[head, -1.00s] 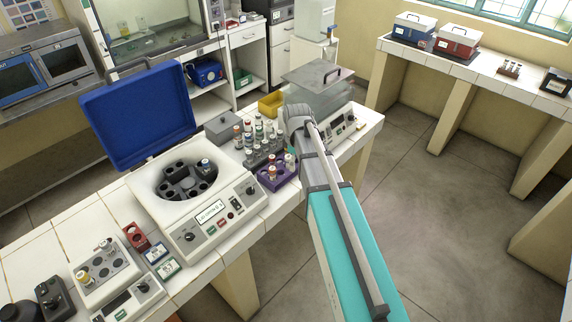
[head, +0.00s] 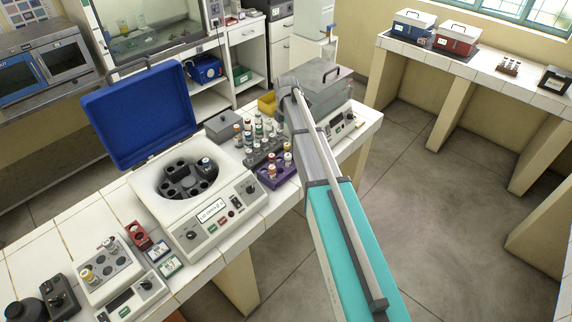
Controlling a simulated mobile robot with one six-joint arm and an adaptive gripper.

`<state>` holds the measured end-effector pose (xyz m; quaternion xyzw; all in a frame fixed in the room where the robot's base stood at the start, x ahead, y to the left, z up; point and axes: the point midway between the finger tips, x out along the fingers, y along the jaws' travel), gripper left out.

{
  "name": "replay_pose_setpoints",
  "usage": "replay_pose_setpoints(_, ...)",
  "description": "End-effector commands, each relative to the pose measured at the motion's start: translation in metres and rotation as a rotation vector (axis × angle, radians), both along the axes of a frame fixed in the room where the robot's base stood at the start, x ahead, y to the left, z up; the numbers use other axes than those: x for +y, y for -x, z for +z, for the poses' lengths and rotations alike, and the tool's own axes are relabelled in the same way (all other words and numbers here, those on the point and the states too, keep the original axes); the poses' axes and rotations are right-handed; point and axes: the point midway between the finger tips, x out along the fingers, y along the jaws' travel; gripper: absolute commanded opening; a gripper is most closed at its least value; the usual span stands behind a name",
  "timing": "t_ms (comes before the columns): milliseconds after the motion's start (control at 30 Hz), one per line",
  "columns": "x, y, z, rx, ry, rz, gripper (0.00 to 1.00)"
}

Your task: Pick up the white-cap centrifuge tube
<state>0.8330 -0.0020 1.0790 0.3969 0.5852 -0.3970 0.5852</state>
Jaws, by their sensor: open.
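Several capped tubes stand in a grey rack (head: 251,155) on the bench, and some of their caps look whitish. A purple rack (head: 277,178) in front of it holds a few more tubes, one with a pale cap (head: 287,158). One tube (head: 206,164) sits in the rotor of the open centrifuge (head: 222,198). The caps are too small to tell for sure which tube is the white-cap centrifuge tube. My arm rises from the lower right to just right of the racks. My gripper and its fingertips do not show.
The centrifuge's blue lid (head: 140,115) stands raised at the back. A water bath (head: 325,95) stands right of the racks, partly behind my arm. A mixer block with tubes (head: 105,268) is at front left. Open floor lies to the right.

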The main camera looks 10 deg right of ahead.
Motion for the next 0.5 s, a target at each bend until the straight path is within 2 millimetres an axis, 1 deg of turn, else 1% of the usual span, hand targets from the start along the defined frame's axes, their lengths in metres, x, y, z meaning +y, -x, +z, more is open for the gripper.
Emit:
replay_pose_setpoints(267, 0.000, 0.000, -0.004, 0.000, 0.000, -0.001, 0.82)
replay_pose_setpoints(500, 0.001, 0.000, -0.019, 0.000, 0.000, -0.001, 0.82)
